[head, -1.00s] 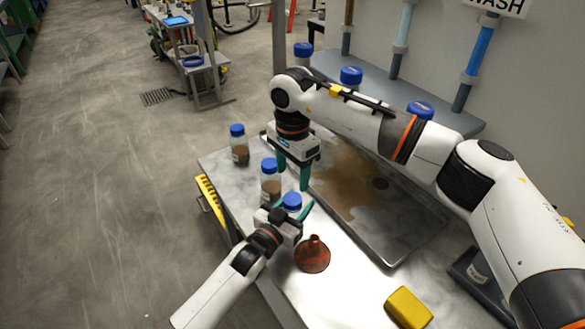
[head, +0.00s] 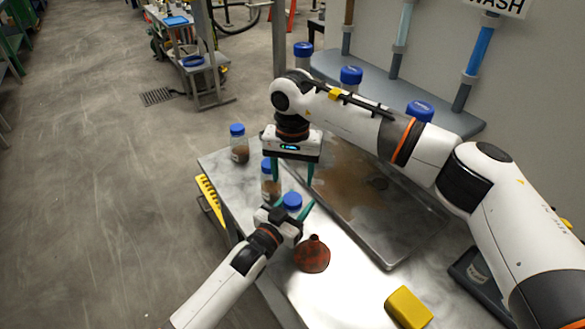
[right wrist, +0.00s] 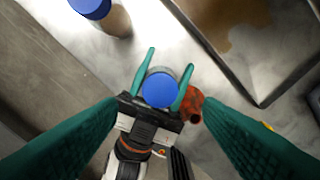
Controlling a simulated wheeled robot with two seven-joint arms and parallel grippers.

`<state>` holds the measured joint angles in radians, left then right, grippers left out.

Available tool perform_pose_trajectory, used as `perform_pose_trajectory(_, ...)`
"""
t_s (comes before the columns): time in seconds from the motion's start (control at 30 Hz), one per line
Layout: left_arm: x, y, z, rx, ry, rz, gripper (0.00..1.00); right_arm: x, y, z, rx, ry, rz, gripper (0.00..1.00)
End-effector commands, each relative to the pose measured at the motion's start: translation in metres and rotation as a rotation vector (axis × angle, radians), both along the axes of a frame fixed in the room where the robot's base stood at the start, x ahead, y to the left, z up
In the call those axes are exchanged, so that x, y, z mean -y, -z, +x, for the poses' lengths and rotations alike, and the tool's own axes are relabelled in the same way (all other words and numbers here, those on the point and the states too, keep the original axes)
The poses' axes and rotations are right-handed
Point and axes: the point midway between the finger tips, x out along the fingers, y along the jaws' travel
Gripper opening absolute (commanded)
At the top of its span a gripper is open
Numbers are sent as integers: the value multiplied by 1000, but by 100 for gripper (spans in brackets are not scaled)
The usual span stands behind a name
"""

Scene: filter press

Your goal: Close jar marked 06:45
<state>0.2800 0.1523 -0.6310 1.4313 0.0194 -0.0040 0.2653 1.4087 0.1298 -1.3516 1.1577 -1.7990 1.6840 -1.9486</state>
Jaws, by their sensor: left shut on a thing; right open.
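A jar with a blue lid (head: 292,199) stands near the table's front edge. My left gripper (head: 296,204) is shut on it, its green fingers on either side. In the right wrist view the blue lid (right wrist: 160,90) shows from above, seated at the jar's top; whether it is tight I cannot tell. My right gripper (head: 293,176) is open and empty, pointing down above this jar. Two more blue-lidded jars with brown contents stand behind: a nearer one (head: 270,188), partly hidden by my right gripper, and a farther one (head: 239,148). No time marking is readable.
A red-brown funnel (head: 312,257) stands just right of the held jar. A metal tray (head: 392,262) with a brown stain lies behind. A yellow block (head: 408,308) is at the front right. Several blue-lidded containers stand on a grey shelf (head: 385,98) by the wall.

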Motion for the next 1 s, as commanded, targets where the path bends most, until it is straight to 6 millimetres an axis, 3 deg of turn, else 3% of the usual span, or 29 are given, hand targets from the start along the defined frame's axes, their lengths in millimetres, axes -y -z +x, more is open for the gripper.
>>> perform_pose_trajectory(0.4, 0, 0, 0, 0, 0, 0, 0, 0, 61, -1, -3, 1, -1, 60)
perform_pose_trajectory(0.83, 0, 0, 0, 0, 0, 0, 0, 0, 70, 0, -1, 1, -1, 60)
perform_pose_trajectory(1.0, 0, 0, 0, 0, 0, 0, 0, 0, 70, 0, -1, 1, -1, 34)
